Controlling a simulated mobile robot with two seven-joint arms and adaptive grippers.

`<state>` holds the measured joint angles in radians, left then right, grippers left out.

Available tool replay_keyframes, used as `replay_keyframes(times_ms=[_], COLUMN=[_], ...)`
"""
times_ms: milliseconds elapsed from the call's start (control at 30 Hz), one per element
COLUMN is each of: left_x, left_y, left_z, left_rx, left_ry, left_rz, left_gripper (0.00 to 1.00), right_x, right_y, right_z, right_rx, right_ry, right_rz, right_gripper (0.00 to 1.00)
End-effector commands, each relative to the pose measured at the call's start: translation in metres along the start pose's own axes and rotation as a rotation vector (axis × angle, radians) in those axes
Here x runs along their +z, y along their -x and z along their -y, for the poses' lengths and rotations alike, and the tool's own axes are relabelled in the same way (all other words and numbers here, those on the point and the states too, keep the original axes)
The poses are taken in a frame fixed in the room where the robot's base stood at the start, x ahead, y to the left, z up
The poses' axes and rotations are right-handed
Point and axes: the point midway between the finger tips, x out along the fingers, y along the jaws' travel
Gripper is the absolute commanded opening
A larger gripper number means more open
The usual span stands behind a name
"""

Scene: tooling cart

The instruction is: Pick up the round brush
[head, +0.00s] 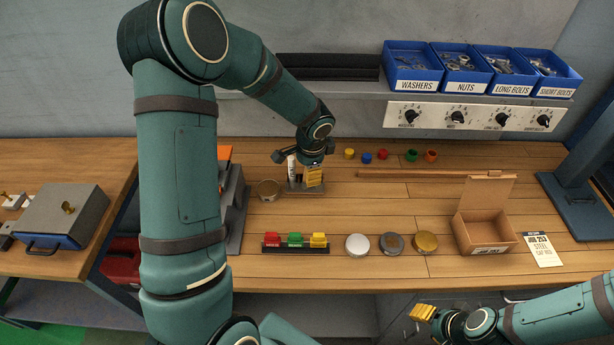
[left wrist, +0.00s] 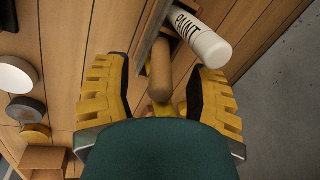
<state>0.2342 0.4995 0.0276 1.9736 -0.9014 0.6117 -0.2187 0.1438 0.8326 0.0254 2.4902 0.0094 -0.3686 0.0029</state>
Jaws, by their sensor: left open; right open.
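My left gripper (head: 314,176) is open over a small holder (head: 294,187) on the wooden bench. In the left wrist view its yellow fingers (left wrist: 160,98) stand on either side of a brown wooden handle (left wrist: 160,72), apart from it. This handle appears to be the round brush; its bristles are hidden. A white paint marker (left wrist: 203,38) stands close beside it, near one finger; it also shows in the head view (head: 291,168). My right gripper (head: 424,312) is open and empty in front of the bench, low at the right.
A black rack with coloured blocks (head: 295,248), several round lids (head: 391,244) and a cardboard box (head: 484,224) lie nearer the front. A long wooden rod (head: 430,174) lies to the right. Blue bins (head: 411,68) stand on the shelf above.

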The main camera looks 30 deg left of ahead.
Motion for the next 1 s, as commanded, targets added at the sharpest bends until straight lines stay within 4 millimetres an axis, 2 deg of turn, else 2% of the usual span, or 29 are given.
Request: replay_keyframes(times_ms=[133,367,400,567,600,1000], left_x=[-0.0002,-0.0001,-0.0001,-0.0002,-0.0002,-0.0005], left_y=[-0.0143,-0.016,-0.016,-0.0158,-0.0158,-0.0153], left_z=[0.0006,0.001,0.001,0.0009,0.0009,0.0009], left_rx=[-0.001,-0.002,-0.002,-0.002,-0.002,-0.001], left_ry=[0.001,0.001,0.001,0.001,0.001,0.001], left_rz=[0.0,-0.001,-0.001,-0.001,-0.001,-0.001], left_gripper=[0.57,0.57,0.59,0.03,0.0,0.0], right_x=[0.0001,0.0001,0.0001,0.0001,0.0001,0.0001], right_y=[-0.0014,-0.0013,-0.0013,-0.0013,-0.0013,-0.001], right_z=[-0.0005,-0.0004,-0.0004,-0.0004,-0.0004,-0.0003], right_rx=[0.0,0.0,0.0,0.0,0.0,0.0], right_ry=[0.0,0.0,0.0,0.0,0.0,0.0], right_rz=[0.0,0.0,0.0,0.0,0.0,0.0], right_gripper=[0.47,0.47,0.47,0.47,0.47,0.47])
